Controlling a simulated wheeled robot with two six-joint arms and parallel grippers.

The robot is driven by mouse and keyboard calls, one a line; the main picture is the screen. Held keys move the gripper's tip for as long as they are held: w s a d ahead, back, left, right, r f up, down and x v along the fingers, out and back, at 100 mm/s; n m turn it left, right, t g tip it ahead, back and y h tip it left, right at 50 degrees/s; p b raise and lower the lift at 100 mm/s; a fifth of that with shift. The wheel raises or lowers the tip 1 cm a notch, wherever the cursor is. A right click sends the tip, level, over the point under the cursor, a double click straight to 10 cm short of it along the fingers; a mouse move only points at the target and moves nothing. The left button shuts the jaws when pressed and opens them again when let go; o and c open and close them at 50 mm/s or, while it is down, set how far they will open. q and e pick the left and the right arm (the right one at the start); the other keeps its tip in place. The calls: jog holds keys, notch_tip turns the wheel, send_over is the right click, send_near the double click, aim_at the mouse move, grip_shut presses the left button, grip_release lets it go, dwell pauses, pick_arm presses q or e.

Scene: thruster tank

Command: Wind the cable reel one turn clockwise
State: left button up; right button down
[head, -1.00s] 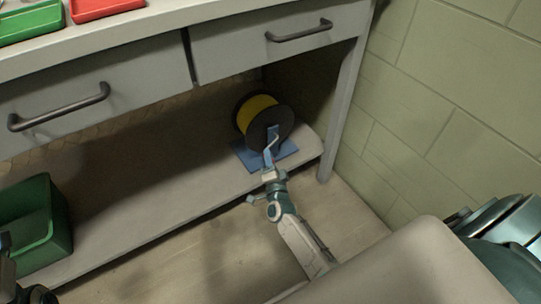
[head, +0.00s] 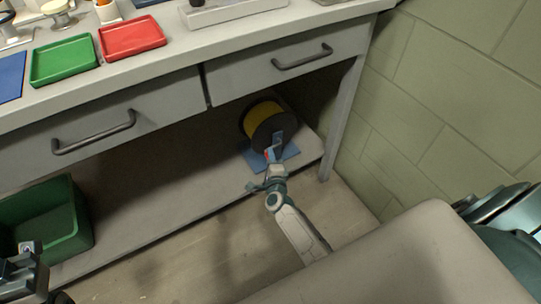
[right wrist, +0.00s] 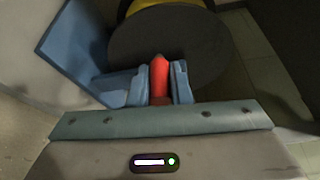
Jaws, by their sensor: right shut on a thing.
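The cable reel (head: 261,114) has yellow cable between dark round flanges and stands on a blue base (head: 291,153) on the low shelf. Its dark flange (right wrist: 165,48) fills the top of the right wrist view. A red crank handle (right wrist: 159,78) sticks out in front of the flange. My right gripper (head: 273,157) reaches in from below, and its blue fingers (right wrist: 158,84) are shut on the red handle from both sides. My left gripper (head: 24,272) is partly in view at the lower left, away from the reel; its jaws are unclear.
The grey bench with two drawers (head: 160,112) overhangs the shelf (head: 185,189). A bench leg (head: 343,120) and a block wall (head: 455,100) stand right of the reel. A green bin (head: 68,215) is at the left. The shelf between bin and reel is clear.

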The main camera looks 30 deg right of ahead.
jog(key=shift+r, duration=0.1)
dwell(0.3)
jog(key=c, duration=1.3)
grip_release()
jog(key=p+v, duration=0.1)
jog(key=v, duration=0.9)
jog(key=shift+s, duration=0.4)
